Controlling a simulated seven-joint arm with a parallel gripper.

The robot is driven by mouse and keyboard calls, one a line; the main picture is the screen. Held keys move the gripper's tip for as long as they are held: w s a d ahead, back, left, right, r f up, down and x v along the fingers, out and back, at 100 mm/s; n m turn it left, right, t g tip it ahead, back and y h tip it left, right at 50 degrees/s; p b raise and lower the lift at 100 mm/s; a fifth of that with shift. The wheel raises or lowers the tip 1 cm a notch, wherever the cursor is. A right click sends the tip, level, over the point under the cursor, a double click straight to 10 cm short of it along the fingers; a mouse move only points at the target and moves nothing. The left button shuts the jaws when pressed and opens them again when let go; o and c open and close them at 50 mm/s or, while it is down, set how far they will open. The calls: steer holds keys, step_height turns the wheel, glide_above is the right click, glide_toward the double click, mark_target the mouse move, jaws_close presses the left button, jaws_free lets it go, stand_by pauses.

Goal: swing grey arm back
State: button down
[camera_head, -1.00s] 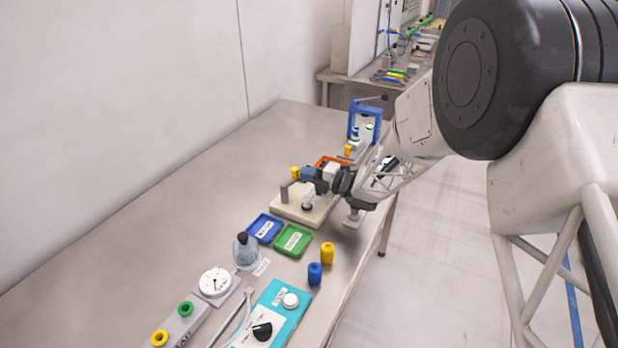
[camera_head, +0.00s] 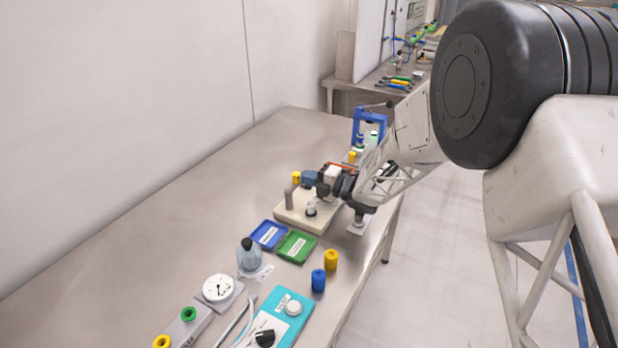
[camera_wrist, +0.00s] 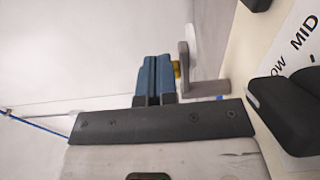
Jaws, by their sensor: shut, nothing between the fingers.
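The grey arm (camera_head: 289,198) shows as a short grey post at the left side of a cream base plate (camera_head: 303,221). In the wrist view the grey arm (camera_wrist: 206,88) is a bent grey piece just right of my fingers. My gripper (camera_head: 308,178) is above the back part of the plate. Its blue fingertips (camera_wrist: 153,78) are together with nothing between them. A yellow piece (camera_wrist: 177,72) shows between the fingers and the grey arm in the wrist view. I cannot tell whether the fingers touch either one.
Blue (camera_head: 268,235) and green (camera_head: 296,247) trays lie in front of the plate. Yellow (camera_head: 331,260) and blue (camera_head: 318,280) cylinders stand near the table's right edge. A blue frame (camera_head: 369,125) stands behind. The table's left side is clear.

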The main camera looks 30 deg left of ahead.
steer(key=shift+d, duration=2.05)
steer(key=w+d, duration=0.7)
steer(key=shift+w+r, duration=0.1)
